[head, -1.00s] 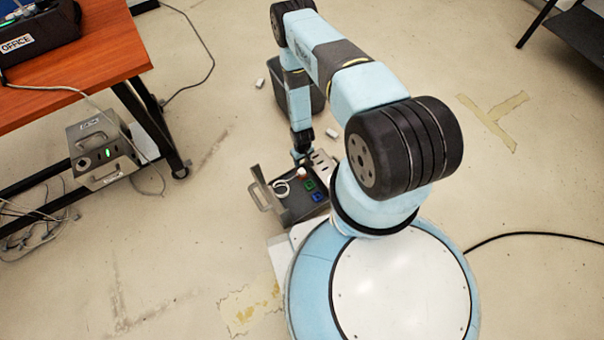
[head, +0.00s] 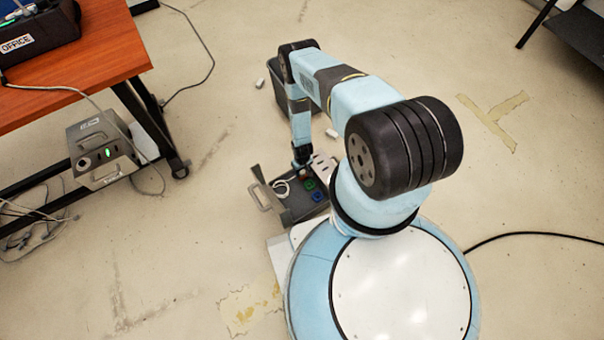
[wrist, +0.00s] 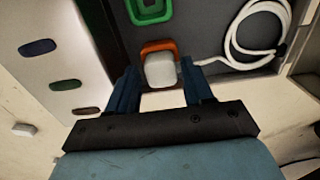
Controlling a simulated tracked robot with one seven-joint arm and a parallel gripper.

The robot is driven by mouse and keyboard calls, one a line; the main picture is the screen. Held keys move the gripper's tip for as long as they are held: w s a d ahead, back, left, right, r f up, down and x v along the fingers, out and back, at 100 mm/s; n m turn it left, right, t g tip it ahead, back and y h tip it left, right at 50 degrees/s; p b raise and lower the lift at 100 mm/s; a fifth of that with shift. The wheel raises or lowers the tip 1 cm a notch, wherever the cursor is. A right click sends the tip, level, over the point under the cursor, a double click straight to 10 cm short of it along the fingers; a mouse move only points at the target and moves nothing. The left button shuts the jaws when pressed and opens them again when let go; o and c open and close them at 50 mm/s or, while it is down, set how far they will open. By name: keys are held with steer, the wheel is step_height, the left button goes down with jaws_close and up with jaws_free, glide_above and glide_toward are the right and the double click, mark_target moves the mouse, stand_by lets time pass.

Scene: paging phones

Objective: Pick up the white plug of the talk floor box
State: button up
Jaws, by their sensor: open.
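The white plug (wrist: 160,71) is in the wrist view, by an orange-rimmed socket (wrist: 158,46) of the open floor box. Its white cable (wrist: 232,45) lies coiled on the box's grey floor to the right. My gripper (wrist: 162,84) is open, with one dark blue finger on each side of the plug; I cannot tell whether they touch it. In the head view, my gripper (head: 303,161) is down over the far part of the open grey floor box (head: 300,213) and hides the plug there. The coiled cable (head: 282,187) shows beside it.
A green socket (head: 310,184) and a blue socket (head: 317,196) sit in the box. Its raised slotted panel (head: 325,167) is close beside my gripper. A dark bin (head: 283,98) stands behind. A second grey box (head: 103,150) is under the orange table (head: 95,65).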

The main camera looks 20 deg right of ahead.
steer(key=shift+f, duration=0.65)
steer(key=c, duration=0.8)
steer(key=shift+r, duration=0.1)
steer(key=shift+r, duration=0.6)
steer(key=s+a+r, duration=0.1)
steer(key=s+r, duration=0.6)
steer(key=s, duration=0.2)
steer(key=s+a+r, duration=0.1)
steer(key=s+r, duration=0.3)
steer(key=shift+s+a+r, duration=0.35)
